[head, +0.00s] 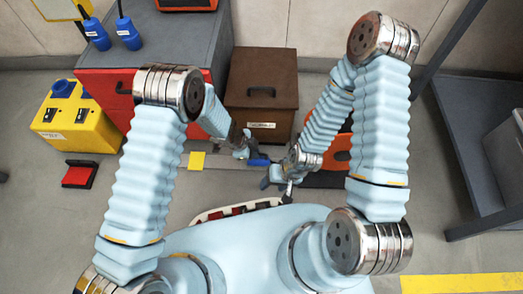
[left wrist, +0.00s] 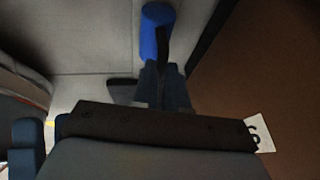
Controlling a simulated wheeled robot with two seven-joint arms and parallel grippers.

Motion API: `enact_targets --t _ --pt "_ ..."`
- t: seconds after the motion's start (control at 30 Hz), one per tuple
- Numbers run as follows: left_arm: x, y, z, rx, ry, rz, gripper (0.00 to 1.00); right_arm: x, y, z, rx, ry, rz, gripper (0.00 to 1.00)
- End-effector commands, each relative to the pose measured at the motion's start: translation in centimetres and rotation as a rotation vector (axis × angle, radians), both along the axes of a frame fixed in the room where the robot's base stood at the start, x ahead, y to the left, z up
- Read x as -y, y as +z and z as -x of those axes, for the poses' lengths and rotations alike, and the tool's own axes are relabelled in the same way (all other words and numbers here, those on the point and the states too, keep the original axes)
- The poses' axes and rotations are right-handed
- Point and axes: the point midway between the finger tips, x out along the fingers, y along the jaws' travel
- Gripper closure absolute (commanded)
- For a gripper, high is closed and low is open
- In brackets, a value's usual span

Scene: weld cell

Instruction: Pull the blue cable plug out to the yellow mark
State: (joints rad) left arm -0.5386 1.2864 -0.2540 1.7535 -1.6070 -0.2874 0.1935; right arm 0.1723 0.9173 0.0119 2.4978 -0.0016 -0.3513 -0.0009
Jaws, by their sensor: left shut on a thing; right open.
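A blue cable plug (head: 259,160) is at the tip of my left gripper (head: 244,152), low in front of the brown box. In the left wrist view the blue plug (left wrist: 157,32) is at the top, and my left gripper's fingers (left wrist: 163,85) are shut on it. The fingers hide part of it. A small yellow mark (head: 197,160) is on the floor to the left of the plug. My right gripper (head: 277,182) is open, just below and right of the plug; its fingers are small in view, and I see nothing between them.
The brown box (head: 262,85) with a label stands behind the grippers, beside a red cabinet (head: 105,85) with a grey top. Two blue plugs hang at the upper left. A yellow box (head: 75,120) and red pedal (head: 80,174) are left. A dark rack (head: 480,140) is right.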

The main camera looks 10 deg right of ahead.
Motion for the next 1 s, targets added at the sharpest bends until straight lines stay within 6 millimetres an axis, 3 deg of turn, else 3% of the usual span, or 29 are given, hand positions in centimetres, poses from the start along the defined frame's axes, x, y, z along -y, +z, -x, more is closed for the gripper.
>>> enact_targets --t 0.3,0.5,0.7,1.0 --pt "-8.4 0.5 -2.3 -0.003 0.006 -0.003 1.0 -0.1 3.4 0.1 -0.007 0.005 -0.002 0.43" --pt "-12.4 0.3 -3.5 -0.001 0.002 -0.003 1.0 0.0 4.7 0.2 -0.006 0.003 0.0 0.43" --pt "-14.6 0.1 -4.1 -0.002 0.001 -0.002 1.0 0.1 5.2 0.1 -0.004 0.002 0.002 0.43" --pt "-15.2 0.0 -4.3 -0.002 0.0 -0.001 1.0 0.1 5.2 0.1 -0.004 0.001 0.002 0.43"
